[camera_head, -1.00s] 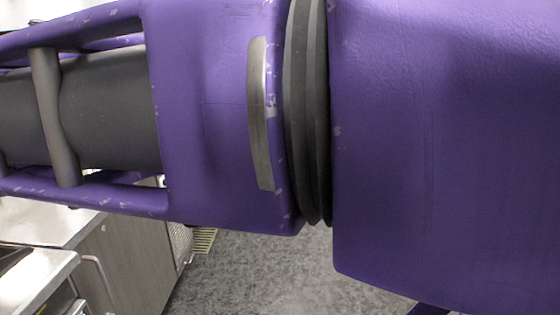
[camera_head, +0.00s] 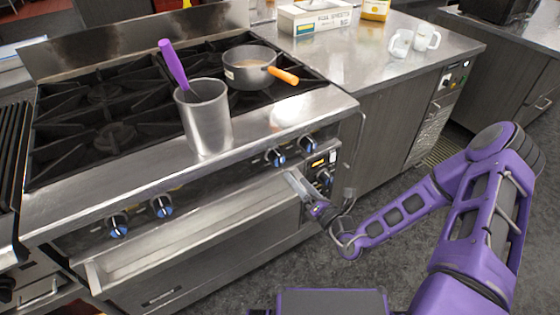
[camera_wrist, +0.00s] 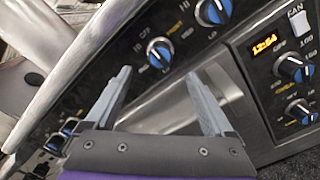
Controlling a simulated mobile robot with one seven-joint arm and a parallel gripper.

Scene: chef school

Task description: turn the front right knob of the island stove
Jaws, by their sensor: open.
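The island stove (camera_head: 80,205) has a dark front panel with two pairs of blue-marked knobs. The right pair is a left knob (camera_head: 275,157) and a right knob (camera_head: 307,145). In the wrist view, the pair's left knob (camera_wrist: 160,53) lies just beyond and between my fingertips, and its right knob (camera_wrist: 213,12) is farther up and right. My gripper (camera_head: 291,178) is in front of the panel, below this pair. In the wrist view my gripper (camera_wrist: 158,76) is open and empty, its fingers apart from the knobs.
An oven control panel (camera_wrist: 270,45) with a display and knobs is close to the right finger. A metal pot (camera_head: 204,118) with a purple-handled utensil and an orange-handled saucepan (camera_head: 248,72) stand on the stove. A metal ledge (camera_head: 190,238) runs below the knobs. Floor (camera_head: 395,255) shows right.

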